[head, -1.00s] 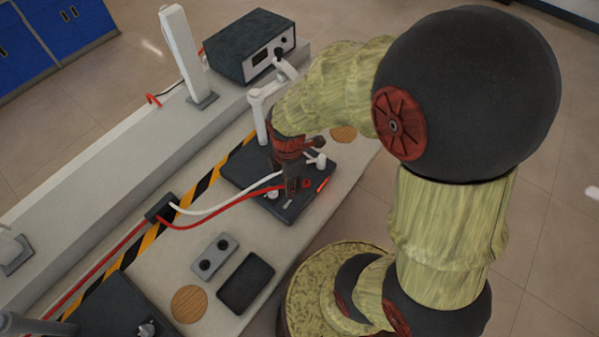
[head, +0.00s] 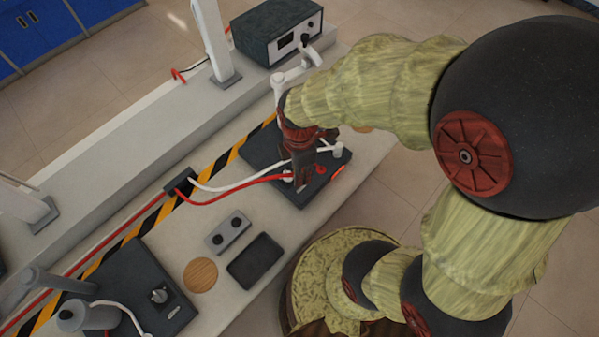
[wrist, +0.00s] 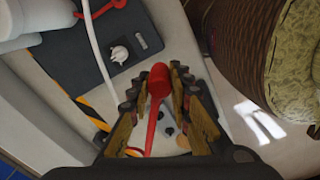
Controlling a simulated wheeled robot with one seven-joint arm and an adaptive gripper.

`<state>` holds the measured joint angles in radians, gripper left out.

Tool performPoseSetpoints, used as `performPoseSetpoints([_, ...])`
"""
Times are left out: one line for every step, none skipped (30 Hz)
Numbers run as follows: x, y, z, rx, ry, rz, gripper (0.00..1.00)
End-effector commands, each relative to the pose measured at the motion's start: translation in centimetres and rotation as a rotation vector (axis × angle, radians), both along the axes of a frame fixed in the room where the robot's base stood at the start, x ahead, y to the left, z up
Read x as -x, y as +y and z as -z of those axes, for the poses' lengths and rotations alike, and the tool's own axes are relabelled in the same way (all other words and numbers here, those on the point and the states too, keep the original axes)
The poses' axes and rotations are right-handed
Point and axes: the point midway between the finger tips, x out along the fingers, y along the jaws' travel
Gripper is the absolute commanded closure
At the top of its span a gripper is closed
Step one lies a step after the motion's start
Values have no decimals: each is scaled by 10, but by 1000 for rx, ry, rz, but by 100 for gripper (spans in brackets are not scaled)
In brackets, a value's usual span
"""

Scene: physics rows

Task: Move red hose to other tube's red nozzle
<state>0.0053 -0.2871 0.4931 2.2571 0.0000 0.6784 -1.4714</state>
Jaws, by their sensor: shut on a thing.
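My gripper (head: 299,180) is shut on the end of the red hose (head: 235,188), over the dark right-hand base (head: 262,158). In the wrist view the hose's red end (wrist: 159,76) sits between the fingers (wrist: 160,95), and its line trails back towards the palm. A small red part, which looks like a red nozzle (head: 320,169), lies on this base just right of the gripper. Red also shows at the top of the wrist view (wrist: 100,9). A white hose (head: 235,184) runs to a white fitting (head: 338,150). The gripper hides part of the base.
A second dark base (head: 135,275) with a grey tube (head: 75,315) stands at the lower left. A grey two-knob box (head: 228,231), dark tray (head: 256,260) and wooden disc (head: 200,275) lie between. A clip (head: 180,182) holds both hoses. A post (head: 279,92) stands behind my gripper.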

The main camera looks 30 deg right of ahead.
Motion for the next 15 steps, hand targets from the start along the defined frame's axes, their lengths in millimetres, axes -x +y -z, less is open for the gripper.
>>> performPoseSetpoints([0, 0, -3, 0, -1, 0, 100])
performPoseSetpoints([0, 0, -5, 0, -1, 0, 100])
performPoseSetpoints([0, 0, -6, 0, -1, 0, 100])
performPoseSetpoints([0, 0, -7, 0, -1, 0, 100])
performPoseSetpoints([0, 0, -8, 0, -1, 0, 100])
performPoseSetpoints([0, 0, -10, 0, -1, 0, 100])
performPoseSetpoints([0, 0, -11, 0, -1, 0, 100])
performPoseSetpoints([0, 0, -12, 0, -1, 0, 100])
performPoseSetpoints([0, 0, -13, 0, -1, 0, 100])
performPoseSetpoints([0, 0, -14, 0, -1, 0, 100])
performPoseSetpoints([0, 0, -15, 0, -1, 0, 100])
performPoseSetpoints([0, 0, -17, 0, -1, 0, 100])
performPoseSetpoints([0, 0, -18, 0, -1, 0, 100])
performPoseSetpoints([0, 0, -19, 0, -1, 0, 100])
performPoseSetpoints([0, 0, -20, 0, -1, 0, 100])
